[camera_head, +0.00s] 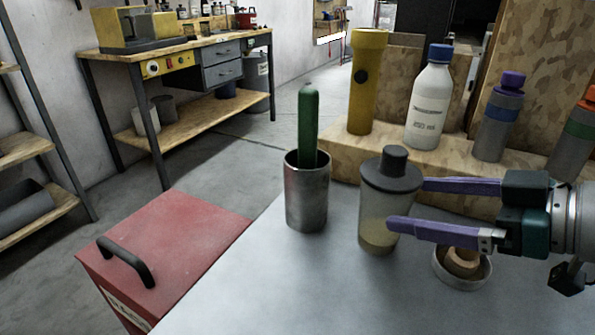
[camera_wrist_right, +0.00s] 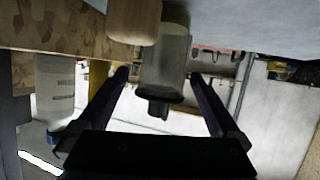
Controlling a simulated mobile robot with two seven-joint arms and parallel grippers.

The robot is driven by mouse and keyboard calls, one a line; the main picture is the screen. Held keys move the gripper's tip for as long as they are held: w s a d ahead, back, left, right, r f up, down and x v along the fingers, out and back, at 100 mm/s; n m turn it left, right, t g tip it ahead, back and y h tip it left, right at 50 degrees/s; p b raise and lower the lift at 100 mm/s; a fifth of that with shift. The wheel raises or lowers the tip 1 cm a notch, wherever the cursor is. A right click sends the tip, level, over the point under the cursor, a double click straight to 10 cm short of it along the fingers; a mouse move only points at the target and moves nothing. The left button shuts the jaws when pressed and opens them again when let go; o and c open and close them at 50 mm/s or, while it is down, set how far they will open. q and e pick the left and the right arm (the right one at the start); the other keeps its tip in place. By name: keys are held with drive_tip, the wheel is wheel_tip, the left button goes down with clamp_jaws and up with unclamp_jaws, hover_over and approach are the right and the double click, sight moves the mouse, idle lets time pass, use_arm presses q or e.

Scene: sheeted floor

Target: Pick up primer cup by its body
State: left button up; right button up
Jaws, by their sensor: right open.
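The cup I take as the primer cup (camera_head: 374,215) is translucent, with a dark grey lid and a tan layer at the bottom. It stands upright on the light table. My right gripper (camera_head: 407,204) comes in from the right, level, with its purple fingers open. The near finger overlaps the front of the cup in the head view; the far finger's tip shows at the cup's right edge. In the right wrist view the cup (camera_wrist_right: 170,62) appears upside down between the two open fingers (camera_wrist_right: 160,76). I see no clear contact. My left gripper is not in view.
A metal cup (camera_head: 306,205) with a green object stands just left. A small round dish (camera_head: 462,280) with a wooden piece sits below the right gripper. Behind, a wooden ledge (camera_head: 450,160) carries a yellow torch (camera_head: 366,85), white bottle (camera_head: 429,105) and grey bottles. Front table is clear.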

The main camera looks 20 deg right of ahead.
sight(384, 200)
drive_tip(key=shift+b+x, duration=1)
drive_tip(key=shift+x, duration=1.95)
drive_tip(key=shift+s+a, duration=0.15)
drive_tip(key=c, duration=1)
drive_tip(key=shift+c, duration=0.8)
